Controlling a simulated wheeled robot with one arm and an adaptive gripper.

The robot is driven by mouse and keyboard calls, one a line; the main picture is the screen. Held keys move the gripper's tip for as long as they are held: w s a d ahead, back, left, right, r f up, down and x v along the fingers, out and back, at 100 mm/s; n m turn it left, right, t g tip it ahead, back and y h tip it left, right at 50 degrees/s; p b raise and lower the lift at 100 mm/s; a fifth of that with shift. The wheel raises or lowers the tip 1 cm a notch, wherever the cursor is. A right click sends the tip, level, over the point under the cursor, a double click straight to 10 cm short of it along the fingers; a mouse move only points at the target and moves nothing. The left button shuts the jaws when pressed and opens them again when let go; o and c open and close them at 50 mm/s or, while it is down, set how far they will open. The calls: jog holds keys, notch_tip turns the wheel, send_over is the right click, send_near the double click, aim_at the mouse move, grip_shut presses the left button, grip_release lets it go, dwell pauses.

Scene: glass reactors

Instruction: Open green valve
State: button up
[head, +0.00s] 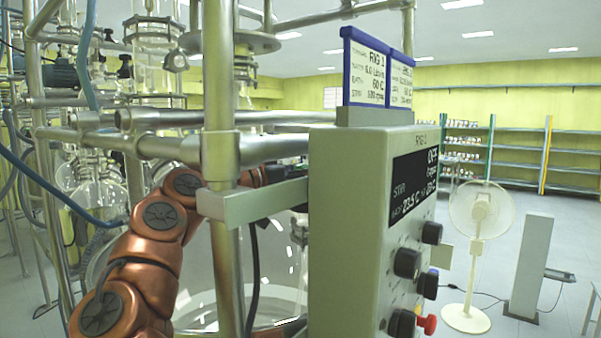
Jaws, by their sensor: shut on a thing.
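No green valve can be made out in the head view. My copper-coloured arm rises from the lower left and passes behind a vertical steel post (219,150). Its far end goes behind the grey bracket and the control box (345,230), so my gripper and whatever it may touch are hidden. A large clear glass vessel (195,290) shows behind the post and beside my arm.
The box has a dark display reading OFF, black knobs (407,263) and a red button (427,323). A blue-framed RIG sign (367,70) stands on top. Steel rails (265,117) cross close to my arm. A white fan (480,215) stands on open floor at right.

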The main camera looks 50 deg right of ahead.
jog(key=shift+r+n+t, duration=0.3)
jog(key=shift+r+t, duration=0.05)
jog(key=shift+t, duration=0.15)
jog(key=shift+n+t, duration=0.4)
jog(key=shift+t, duration=0.2)
jog(key=o, duration=1.2)
jog(key=shift+f, duration=0.1)
jog(key=shift+c, duration=0.2)
jog(key=shift+a, duration=0.2)
jog(key=a, duration=0.7)
jog(key=shift+s, duration=0.3)
jog(key=shift+a, duration=0.1)
